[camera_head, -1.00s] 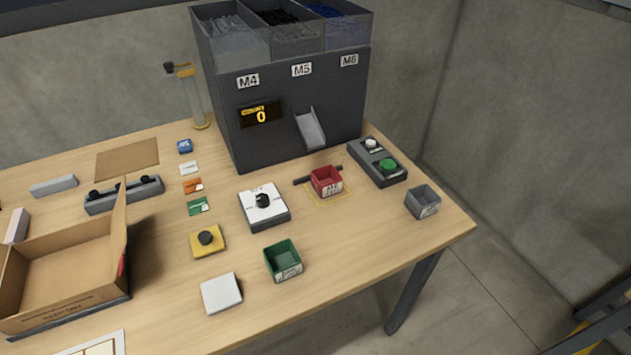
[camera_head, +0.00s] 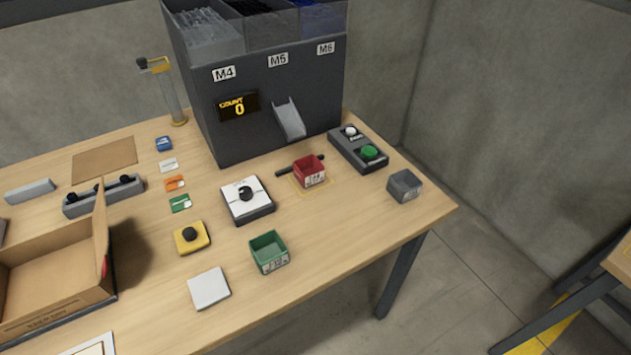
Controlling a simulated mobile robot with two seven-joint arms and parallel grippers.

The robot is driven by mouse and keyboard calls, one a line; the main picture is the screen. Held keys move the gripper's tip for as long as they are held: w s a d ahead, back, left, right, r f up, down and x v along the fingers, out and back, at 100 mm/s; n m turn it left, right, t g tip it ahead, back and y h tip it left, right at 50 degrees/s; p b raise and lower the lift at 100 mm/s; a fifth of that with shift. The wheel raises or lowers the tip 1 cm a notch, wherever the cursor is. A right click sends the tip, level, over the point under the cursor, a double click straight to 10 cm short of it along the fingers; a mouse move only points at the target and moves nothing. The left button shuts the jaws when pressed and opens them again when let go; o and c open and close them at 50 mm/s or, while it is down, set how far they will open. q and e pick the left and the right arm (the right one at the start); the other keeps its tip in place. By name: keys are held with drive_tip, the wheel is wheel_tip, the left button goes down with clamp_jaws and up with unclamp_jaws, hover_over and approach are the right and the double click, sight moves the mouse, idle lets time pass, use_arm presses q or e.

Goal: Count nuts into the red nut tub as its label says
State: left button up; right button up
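The red nut tub (camera_head: 309,173) stands upright on the table inside a yellow outlined square, below the chute (camera_head: 290,119) of the dark feeder (camera_head: 265,80). Its white label is too small to read. The feeder has bins marked M4, M5 and M6, and its display (camera_head: 238,107) reads COUNT 0. A control box with a green button (camera_head: 370,152) and a white button (camera_head: 351,131) stands right of the feeder. A white box with a black selector knob (camera_head: 246,195) stands left of the red tub. Neither gripper is in view.
A green tub (camera_head: 268,252), a grey tub (camera_head: 404,186), a yellow box with a black knob (camera_head: 192,238) and a white square block (camera_head: 209,289) stand on the table. An open cardboard box (camera_head: 55,280) is at the left. The front right of the table (camera_head: 340,240) is clear.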

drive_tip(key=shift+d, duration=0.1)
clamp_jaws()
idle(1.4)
